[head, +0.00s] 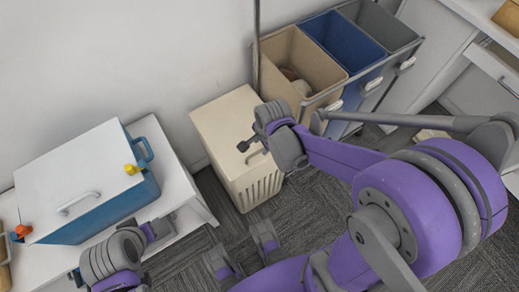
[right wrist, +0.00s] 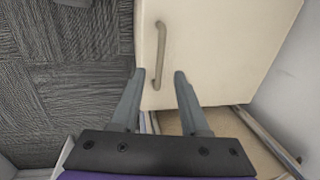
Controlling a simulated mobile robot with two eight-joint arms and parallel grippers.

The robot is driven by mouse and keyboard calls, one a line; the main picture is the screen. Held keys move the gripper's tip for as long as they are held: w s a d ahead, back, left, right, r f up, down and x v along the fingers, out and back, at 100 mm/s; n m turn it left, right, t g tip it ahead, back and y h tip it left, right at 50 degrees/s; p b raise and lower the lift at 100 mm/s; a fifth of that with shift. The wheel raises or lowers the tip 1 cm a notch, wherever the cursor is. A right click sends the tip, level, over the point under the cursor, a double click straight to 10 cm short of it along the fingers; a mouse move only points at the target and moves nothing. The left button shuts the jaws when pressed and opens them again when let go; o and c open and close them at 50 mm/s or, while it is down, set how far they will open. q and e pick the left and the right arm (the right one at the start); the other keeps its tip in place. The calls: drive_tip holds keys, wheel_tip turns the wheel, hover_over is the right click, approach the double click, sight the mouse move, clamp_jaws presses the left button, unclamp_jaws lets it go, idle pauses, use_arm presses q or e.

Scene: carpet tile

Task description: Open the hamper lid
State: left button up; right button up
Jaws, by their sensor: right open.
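The hamper (head: 255,188) is a cream box with slatted sides, standing on the carpet against the wall. Its lid (head: 222,115) lies flat and shut on top; it also fills the upper right wrist view (right wrist: 225,50). A curved handle (right wrist: 161,50) stands near the lid's left edge there. My right gripper (head: 246,148) is over the lid, open and empty. In the right wrist view its fingertips (right wrist: 158,73) appear either side of the handle's lower end; contact cannot be told. My left gripper (head: 150,232) is low at left, its jaws unclear.
A white-lidded blue cooler (head: 95,185) sits on a white table (head: 190,215) left of the hamper. A sorter with tan (head: 290,50), blue (head: 345,42) and grey bins (head: 380,25) stands close behind, right. Carpet (head: 205,240) is open in front.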

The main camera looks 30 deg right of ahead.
sight(259, 151)
drive_tip(key=f, duration=0.2)
drive_tip(key=w+f+b, duration=0.1)
drive_tip(key=f, duration=0.2)
drive_tip(key=shift+f, duration=0.15)
clamp_jaws()
idle(1.3)
